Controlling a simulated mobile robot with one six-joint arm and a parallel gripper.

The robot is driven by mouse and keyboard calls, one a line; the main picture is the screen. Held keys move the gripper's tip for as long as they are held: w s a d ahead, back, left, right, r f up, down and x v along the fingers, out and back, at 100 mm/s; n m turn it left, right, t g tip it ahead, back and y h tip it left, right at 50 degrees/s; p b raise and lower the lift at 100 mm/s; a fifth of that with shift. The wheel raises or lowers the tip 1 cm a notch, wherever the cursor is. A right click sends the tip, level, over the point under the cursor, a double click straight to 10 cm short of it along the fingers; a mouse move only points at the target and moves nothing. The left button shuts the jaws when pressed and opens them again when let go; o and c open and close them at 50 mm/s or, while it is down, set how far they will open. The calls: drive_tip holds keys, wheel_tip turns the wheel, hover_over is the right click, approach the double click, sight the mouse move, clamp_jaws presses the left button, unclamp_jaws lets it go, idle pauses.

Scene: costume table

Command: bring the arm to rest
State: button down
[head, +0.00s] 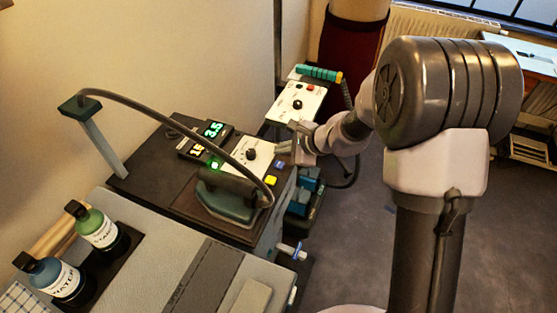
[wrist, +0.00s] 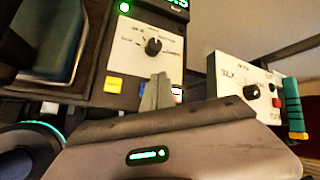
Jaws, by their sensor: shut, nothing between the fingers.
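My gripper (head: 286,150) is at the right end of the dark ironing station (head: 150,155), by its white dial panel (head: 254,156). In the wrist view its closed fingers (wrist: 157,92) stand just below the panel's black knob (wrist: 153,46), with nothing between them. I cannot tell whether the fingertips touch the panel. My arm reaches in from the right of the head view, bent at the elbow.
An iron (head: 228,198) rests on the station, its hose running to a post (head: 100,140). Bottles labelled WATER (head: 58,278) and STARCH (head: 98,229) stand front left. A white control box (head: 298,102) with a teal handle is behind. Floor (head: 365,225) at right is clear.

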wheel_tip(320, 180, up, 4)
drive_tip(key=shift+f+p, duration=0.25)
drive_tip(key=shift+p, duration=0.65)
drive_tip(key=s+d+r+n, duration=0.1)
drive_tip(key=s+r+n, duration=0.5)
drive_tip(key=s+r, duration=0.65)
drive_tip(key=s+d+r+n+h, duration=0.2)
drive_tip(key=s+d, duration=0.3)
drive_tip(key=s, duration=0.4)
drive_tip(key=s+d+r+n+h, duration=0.2)
drive_tip(key=s+d+n+h, duration=0.1)
drive_tip(key=s, duration=0.6)
drive_tip(key=d+n, duration=0.1)
drive_tip(key=d, duration=0.1)
drive_tip(key=shift+d+r, duration=0.25)
drive_tip(key=shift+d, duration=0.05)
